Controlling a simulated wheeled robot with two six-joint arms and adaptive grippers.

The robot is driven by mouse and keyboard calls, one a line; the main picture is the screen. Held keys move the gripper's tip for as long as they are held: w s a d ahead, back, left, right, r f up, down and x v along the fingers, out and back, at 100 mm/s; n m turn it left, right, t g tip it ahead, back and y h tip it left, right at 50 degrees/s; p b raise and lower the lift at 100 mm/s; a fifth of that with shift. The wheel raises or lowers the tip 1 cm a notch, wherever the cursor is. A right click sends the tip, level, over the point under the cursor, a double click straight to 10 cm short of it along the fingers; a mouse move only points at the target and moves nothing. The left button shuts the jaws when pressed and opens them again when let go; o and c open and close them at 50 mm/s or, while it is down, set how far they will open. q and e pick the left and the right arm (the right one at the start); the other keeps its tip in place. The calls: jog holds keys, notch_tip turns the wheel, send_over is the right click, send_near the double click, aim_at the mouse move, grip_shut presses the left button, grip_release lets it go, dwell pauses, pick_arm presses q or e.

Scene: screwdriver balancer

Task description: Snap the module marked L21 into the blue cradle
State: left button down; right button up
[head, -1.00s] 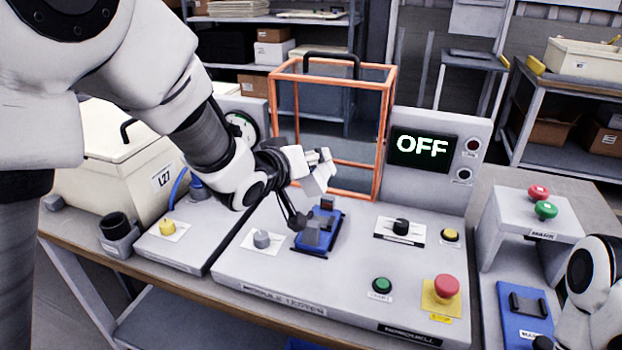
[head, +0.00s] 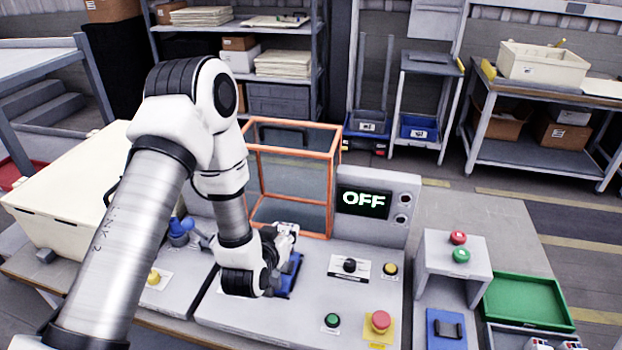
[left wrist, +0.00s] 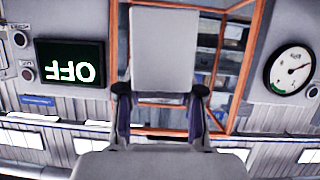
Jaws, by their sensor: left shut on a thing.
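The blue cradle (head: 291,271) sits on the sloped grey tester console, partly hidden behind my left wrist. My left gripper (left wrist: 160,98) is shut on a plain light grey block, the module (left wrist: 163,48), which stands between its dark fingers in the left wrist view. No L21 mark shows on the face I see. In the head view my left gripper (head: 277,262) is right at the cradle, and its fingertips are mostly hidden. I cannot tell whether the module touches the cradle or is seated in it. My right gripper is out of view.
An orange-framed cage (head: 291,185) stands close behind the cradle. The display (head: 363,201) reads OFF. A knob (head: 349,266), green button (head: 332,320) and red stop button (head: 380,321) lie to the right. A green tray (head: 524,300) is at the far right.

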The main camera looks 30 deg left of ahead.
pick_arm(q)
jog(key=shift+s+a+f, duration=0.2)
jog(key=shift+s, duration=0.2)
jog(key=shift+s+a+f, duration=0.1)
jog(key=shift+s+f, duration=0.05)
jog(key=shift+f, duration=0.1)
notch_tip(320, 180, down, 3)
jog(key=b, duration=0.2)
jog(key=shift+f+b, duration=0.15)
jog(key=shift+b, duration=0.15)
jog(key=shift+f, duration=0.25)
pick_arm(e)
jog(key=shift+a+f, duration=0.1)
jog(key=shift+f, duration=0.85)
pick_arm(q)
jog(key=shift+s+f+b, duration=0.1)
jog(key=shift+f+b, duration=0.65)
jog(key=shift+b, duration=0.05)
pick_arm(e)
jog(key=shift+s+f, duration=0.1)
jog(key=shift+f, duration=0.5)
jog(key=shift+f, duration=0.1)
pick_arm(q)
jog(key=c, duration=0.7)
grip_release()
